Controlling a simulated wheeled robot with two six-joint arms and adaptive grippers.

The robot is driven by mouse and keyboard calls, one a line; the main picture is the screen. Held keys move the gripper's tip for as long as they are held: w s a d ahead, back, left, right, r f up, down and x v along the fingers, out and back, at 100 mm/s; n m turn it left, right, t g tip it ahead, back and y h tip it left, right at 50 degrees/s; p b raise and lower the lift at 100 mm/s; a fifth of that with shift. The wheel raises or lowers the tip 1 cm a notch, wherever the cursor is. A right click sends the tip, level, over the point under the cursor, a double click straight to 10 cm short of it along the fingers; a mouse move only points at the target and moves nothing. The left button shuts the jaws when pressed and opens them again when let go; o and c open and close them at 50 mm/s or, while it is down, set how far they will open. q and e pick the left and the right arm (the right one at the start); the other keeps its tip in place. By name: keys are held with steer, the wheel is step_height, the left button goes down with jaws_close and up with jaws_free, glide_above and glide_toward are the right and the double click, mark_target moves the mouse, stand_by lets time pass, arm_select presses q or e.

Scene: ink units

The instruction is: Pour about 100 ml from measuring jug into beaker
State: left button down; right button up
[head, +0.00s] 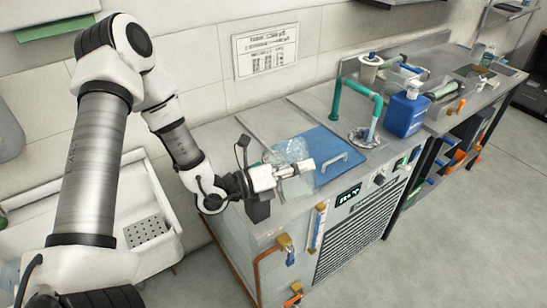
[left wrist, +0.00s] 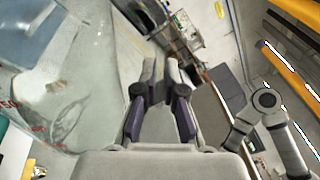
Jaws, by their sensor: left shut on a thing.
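A clear measuring jug (head: 291,150) shows in the head view above the blue lid on the bench, just behind my left gripper (head: 297,169). In the left wrist view the clear jug (left wrist: 40,75), with red markings, fills the left side, close to the fingers. My left gripper (left wrist: 162,72) is shut on the jug; the exact contact, likely at the handle, is hard to make out. I cannot pick out a separate beaker; it may be hidden behind or blended with the clear jug. My right gripper is in neither view.
The blue lid (head: 333,148) with a grey handle lies on the steel bench unit. A green pipe (head: 357,87) and a blue bottle (head: 405,113) stand to the right. A white basin (head: 160,205) is at left. Another cluttered bench (head: 467,95) stands at the back right.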

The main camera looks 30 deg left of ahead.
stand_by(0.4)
arm_select(q)
steer(key=shift+d+r+p, duration=0.15)
steer(key=shift+r+p, duration=0.25)
steer(key=shift+r, duration=0.3)
steer(key=shift+s+d+r+m+p, duration=0.15)
steer(key=shift+r+m+p, duration=0.25)
steer(key=shift+r, duration=0.25)
steer(key=shift+s+d+r+m+p, duration=0.15)
steer(key=shift+r+m+p, duration=0.25)
steer(key=shift+r, duration=0.2)
steer(key=s+d+f+m+b, duration=0.1)
steer(key=f+m+b, duration=0.3)
steer(key=f+b, duration=0.5)
steer(key=s+d+f+m+b, duration=0.2)
steer(key=d+f+m+b, duration=0.2)
steer(key=f+b, duration=0.5)
steer(key=shift+s+f+m+b, duration=0.2)
steer(key=shift+m+b, duration=0.5)
steer(key=shift+b, duration=0.25)
